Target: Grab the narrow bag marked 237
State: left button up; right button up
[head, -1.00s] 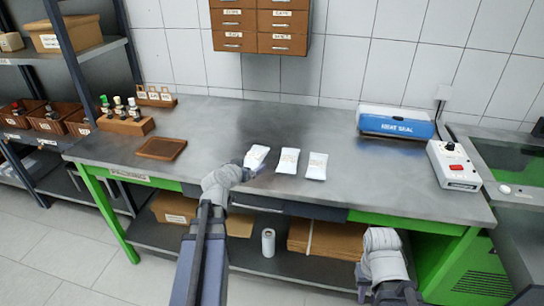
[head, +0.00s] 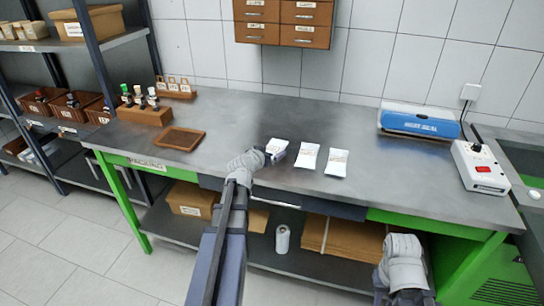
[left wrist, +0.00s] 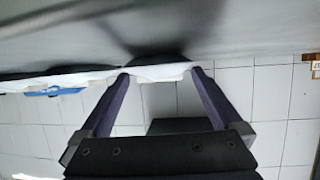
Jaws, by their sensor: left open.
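Three narrow white bags lie in a row near the front edge of the metal table: a left bag (head: 278,145), a middle bag (head: 307,156) and a right bag (head: 337,163). Their markings are too small to read, so I cannot tell which is 237. My left gripper (head: 271,156) is at the near end of the left bag and hides part of it. In the left wrist view its purple fingers (left wrist: 160,76) are open, with a white bag edge (left wrist: 160,72) at their tips; contact is unclear. My right arm is at lower right; its gripper is not visible.
A brown tray (head: 180,139) and a wooden bottle rack (head: 146,115) stand on the table's left. A blue heat sealer (head: 420,123) and a white box with a red switch (head: 480,166) stand at the right. The table behind the bags is clear.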

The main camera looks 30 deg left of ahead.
aim_at(272, 150)
pick_arm(q)
jog(key=x, duration=0.2)
jog(key=shift+w+a+f, duration=0.1)
jog(key=shift+w, duration=0.15)
jog(key=shift+s, duration=0.1)
jog(key=shift+c, duration=0.4)
jog(key=c, duration=1.3)
notch_tip(272, 150, up, 10)
jog(key=p, duration=0.9)
jog(key=shift+p, duration=0.35)
